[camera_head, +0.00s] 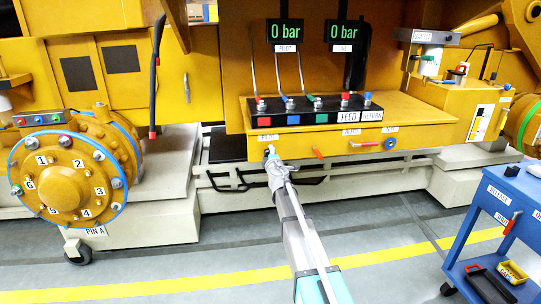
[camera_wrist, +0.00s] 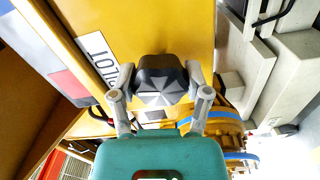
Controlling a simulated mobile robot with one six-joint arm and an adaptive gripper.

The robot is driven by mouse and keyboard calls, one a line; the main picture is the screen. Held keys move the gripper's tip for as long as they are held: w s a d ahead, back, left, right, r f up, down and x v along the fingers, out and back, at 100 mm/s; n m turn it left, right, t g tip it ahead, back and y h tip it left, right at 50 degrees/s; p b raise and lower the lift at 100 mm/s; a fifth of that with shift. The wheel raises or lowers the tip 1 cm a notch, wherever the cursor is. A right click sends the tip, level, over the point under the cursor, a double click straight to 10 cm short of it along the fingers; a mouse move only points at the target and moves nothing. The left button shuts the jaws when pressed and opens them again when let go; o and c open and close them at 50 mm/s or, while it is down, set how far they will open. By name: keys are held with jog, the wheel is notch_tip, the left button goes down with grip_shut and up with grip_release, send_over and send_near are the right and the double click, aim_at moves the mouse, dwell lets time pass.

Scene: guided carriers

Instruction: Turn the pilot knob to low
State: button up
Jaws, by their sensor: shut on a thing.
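My gripper (camera_head: 271,158) reaches up to the front face of the yellow panel, at its left end below a small label. In the wrist view its two grey fingers (camera_wrist: 161,80) close on either side of a dark faceted knob (camera_wrist: 160,64). A white label beside it, partly cut off and turned, ends in "LOT" (camera_wrist: 100,58). My gripper is shut on this pilot knob. In the head view the gripper mostly hides the knob, and its pointer and any low mark cannot be made out.
A red handle (camera_head: 317,153) and a blue round knob (camera_head: 390,143) sit on the same panel to the right. A blue cart (camera_head: 503,215) stands at the right; the floor in front is clear.

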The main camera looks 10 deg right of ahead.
jog(key=shift+n, duration=1.1)
jog(key=o, duration=1.2)
jog(key=shift+c, duration=0.2)
jog(key=s, duration=1.2)
